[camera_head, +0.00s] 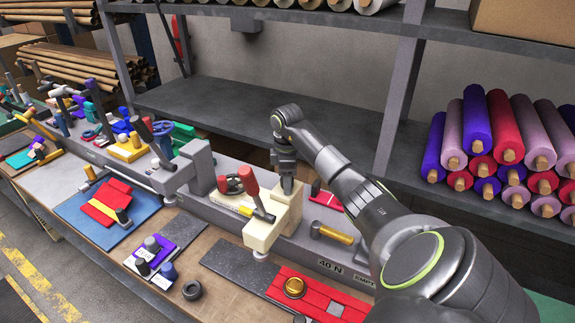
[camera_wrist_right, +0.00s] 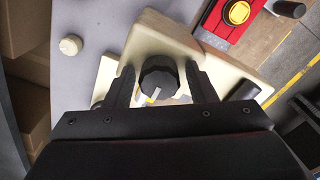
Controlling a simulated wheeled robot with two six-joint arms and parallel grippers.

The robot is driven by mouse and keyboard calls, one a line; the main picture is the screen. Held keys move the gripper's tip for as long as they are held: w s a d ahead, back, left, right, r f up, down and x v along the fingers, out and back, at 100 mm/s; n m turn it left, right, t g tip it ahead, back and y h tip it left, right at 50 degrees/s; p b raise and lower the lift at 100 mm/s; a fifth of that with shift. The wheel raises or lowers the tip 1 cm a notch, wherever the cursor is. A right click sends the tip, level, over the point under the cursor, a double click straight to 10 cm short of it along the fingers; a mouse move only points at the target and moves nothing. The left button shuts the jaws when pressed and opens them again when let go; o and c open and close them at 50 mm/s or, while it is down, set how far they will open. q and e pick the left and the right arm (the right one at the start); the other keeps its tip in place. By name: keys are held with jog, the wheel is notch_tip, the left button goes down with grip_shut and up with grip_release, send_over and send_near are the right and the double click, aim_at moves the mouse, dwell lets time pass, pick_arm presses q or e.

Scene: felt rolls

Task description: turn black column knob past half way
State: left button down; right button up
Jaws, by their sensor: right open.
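In the right wrist view the black knob (camera_wrist_right: 158,76) is a faceted round cap with a white pointer line on its face. It sits on the cream column block (camera_wrist_right: 160,38), beside a small yellow and white mark. My right gripper (camera_wrist_right: 159,84) is open, with one finger on each side of the knob. Small gaps seem to show between fingers and knob, but contact is hard to judge. In the head view my right gripper (camera_head: 287,187) points down at the cream block (camera_head: 262,236) and hides the knob. My left gripper is not in view.
A red tray (camera_head: 320,296) with a gold cap is in front. Rolls (camera_head: 475,125) fill the right shelf. The middle shelf (camera_head: 260,110) is bare.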

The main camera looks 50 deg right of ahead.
jog(key=shift+r, duration=2.45)
